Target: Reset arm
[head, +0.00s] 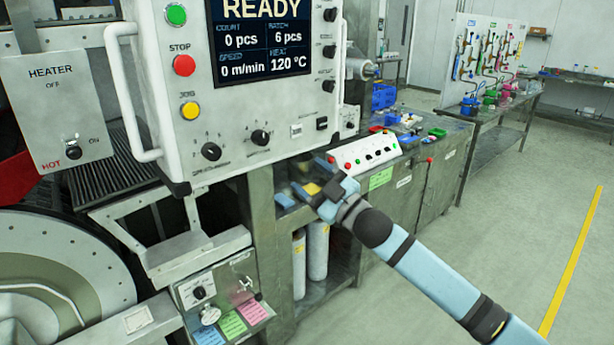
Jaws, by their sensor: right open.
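My right arm (405,258), light blue with black joints, reaches in from the lower right. My right gripper (300,194) is at its end, just below the right part of the white control panel (245,135) and in front of the metal cabinet. Its jaws are open and I see nothing held between them. Small blue and yellow patches show around the fingertips; I cannot tell whether it touches anything there. My left arm and gripper are not in the view.
A panel display (262,40) reads READY. A HEATER box (58,110) and a large round drum (60,280) are at the left. A sloped button box (366,152) sits close behind my gripper. Gas cylinders (317,250) stand below. The floor (500,240) at right is clear.

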